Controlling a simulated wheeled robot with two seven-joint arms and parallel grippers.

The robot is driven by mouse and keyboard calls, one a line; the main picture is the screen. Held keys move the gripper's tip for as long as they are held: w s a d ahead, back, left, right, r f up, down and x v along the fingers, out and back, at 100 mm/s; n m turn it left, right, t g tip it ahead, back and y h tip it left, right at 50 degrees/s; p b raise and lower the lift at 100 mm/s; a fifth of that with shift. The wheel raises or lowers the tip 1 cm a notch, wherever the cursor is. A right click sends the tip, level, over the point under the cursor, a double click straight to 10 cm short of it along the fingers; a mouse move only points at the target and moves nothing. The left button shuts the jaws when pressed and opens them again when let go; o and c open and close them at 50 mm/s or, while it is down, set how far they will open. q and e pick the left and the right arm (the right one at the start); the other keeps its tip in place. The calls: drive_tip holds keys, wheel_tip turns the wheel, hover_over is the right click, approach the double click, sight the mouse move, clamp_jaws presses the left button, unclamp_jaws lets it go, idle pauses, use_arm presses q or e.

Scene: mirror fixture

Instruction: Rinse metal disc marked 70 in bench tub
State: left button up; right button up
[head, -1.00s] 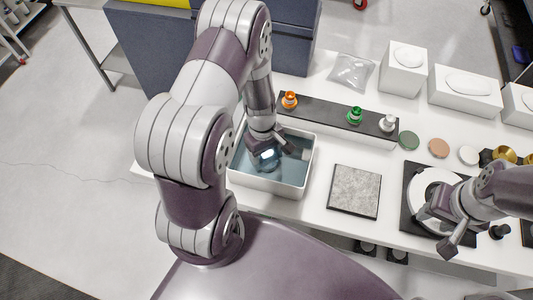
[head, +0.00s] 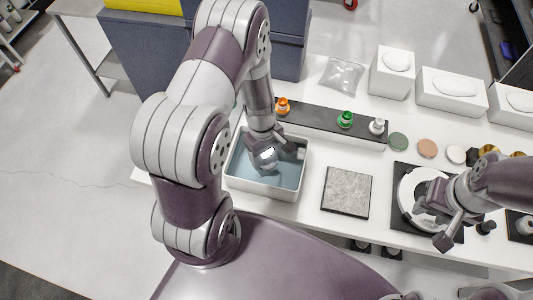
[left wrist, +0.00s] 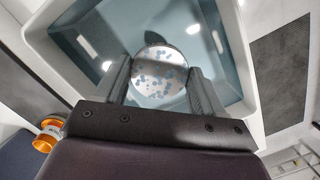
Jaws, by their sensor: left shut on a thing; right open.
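The metal disc (left wrist: 159,75) is a round shiny plate with blue-grey spots on its face in the left wrist view. My left gripper (left wrist: 160,85) is shut on it, one finger on each side. The bench tub (head: 232,183) is a white rectangular basin with blue-grey water. In the head view the disc (head: 266,158) shows as a bright patch in my left gripper (head: 277,156), inside the tub's outline. I cannot tell how deep the disc is in the water. No marking is readable on it. My right gripper (head: 437,222) is open over a white ring (head: 408,190) on a black square base.
A grey square pad (head: 346,192) lies right of the tub. Behind it a dark strip (head: 313,119) carries orange, green and white capped bottles. Green, tan and white round pads (head: 427,148) lie to the right. White boxes (head: 392,72) stand at the back.

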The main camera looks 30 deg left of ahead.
use_arm(q)
drive_tip(key=shift+r+p, duration=2.5)
drive_tip(key=shift+r, duration=0.55)
wheel_tip(320, 180, up, 4)
drive_tip(key=p, duration=0.3)
drive_tip(key=shift+p, duration=0.4)
